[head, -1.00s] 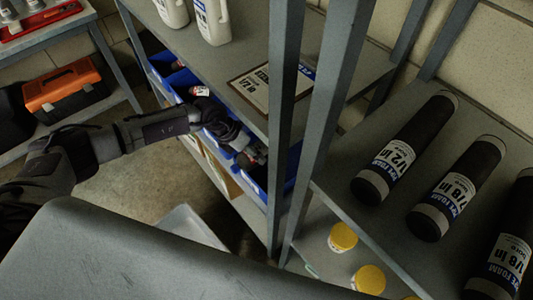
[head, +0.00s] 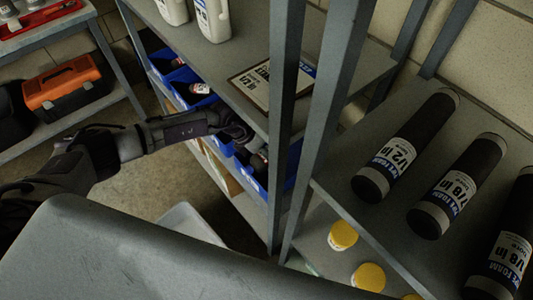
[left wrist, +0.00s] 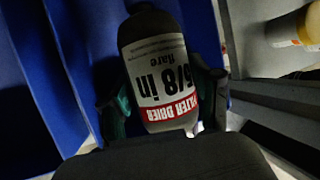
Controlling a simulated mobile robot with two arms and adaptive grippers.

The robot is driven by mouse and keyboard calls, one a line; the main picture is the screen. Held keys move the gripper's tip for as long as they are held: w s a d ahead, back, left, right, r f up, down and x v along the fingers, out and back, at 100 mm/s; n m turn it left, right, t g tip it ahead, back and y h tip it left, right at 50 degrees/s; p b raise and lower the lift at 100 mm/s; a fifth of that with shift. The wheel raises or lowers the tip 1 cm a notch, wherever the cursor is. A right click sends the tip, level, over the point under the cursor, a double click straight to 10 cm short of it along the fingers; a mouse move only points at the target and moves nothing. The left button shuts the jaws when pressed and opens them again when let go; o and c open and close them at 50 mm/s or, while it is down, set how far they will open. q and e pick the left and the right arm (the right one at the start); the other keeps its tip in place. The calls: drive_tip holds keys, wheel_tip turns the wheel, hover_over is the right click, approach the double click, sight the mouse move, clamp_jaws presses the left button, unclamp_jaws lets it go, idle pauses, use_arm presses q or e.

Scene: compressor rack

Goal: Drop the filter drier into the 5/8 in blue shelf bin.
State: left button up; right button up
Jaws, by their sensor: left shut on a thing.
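My left gripper (head: 242,140) reaches into the row of blue shelf bins under the rack's upper board. It is shut on the filter drier (left wrist: 160,70), a dark cylinder with a white and red label reading "5/8 in flare", upside down in the left wrist view. Both fingers flank the drier. Blue bin walls (left wrist: 75,60) lie behind and left of it. In the head view a blue bin (head: 250,178) with a small white label sits just below the gripper; its size text is unreadable. My right gripper is not in view.
Other blue bins (head: 160,72) farther along hold dark cylinders (head: 200,88). The upper shelf board (head: 215,65) and grey uprights (head: 283,120) stand close to the gripper. Pipe-foam rolls (head: 405,145) and yellow-capped containers (head: 342,235) are on the right shelves.

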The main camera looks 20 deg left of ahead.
use_arm(q)
drive_tip(key=shift+f, duration=0.15)
drive_tip(key=o, duration=1.5)
drive_tip(key=shift+r, duration=0.4)
drive_tip(key=shift+r+p, duration=0.6)
drive_tip(key=shift+p, duration=0.05)
drive_tip(key=shift+s+a+r, duration=0.2)
drive_tip(key=shift+a+r, duration=0.3)
drive_tip(key=shift+a, duration=0.1)
drive_tip(key=shift+s+a+r, duration=0.2)
drive_tip(key=shift+a+r, duration=0.25)
drive_tip(key=shift+a, duration=0.1)
drive_tip(key=s+a, duration=0.1)
drive_tip(key=a, duration=0.2)
drive_tip(key=s+a+b, duration=0.1)
drive_tip(key=a, duration=0.3)
drive_tip(key=s+a+b, duration=0.1)
drive_tip(key=a, duration=0.2)
drive_tip(key=shift+s+a, duration=0.15)
drive_tip(key=shift+s, duration=0.25)
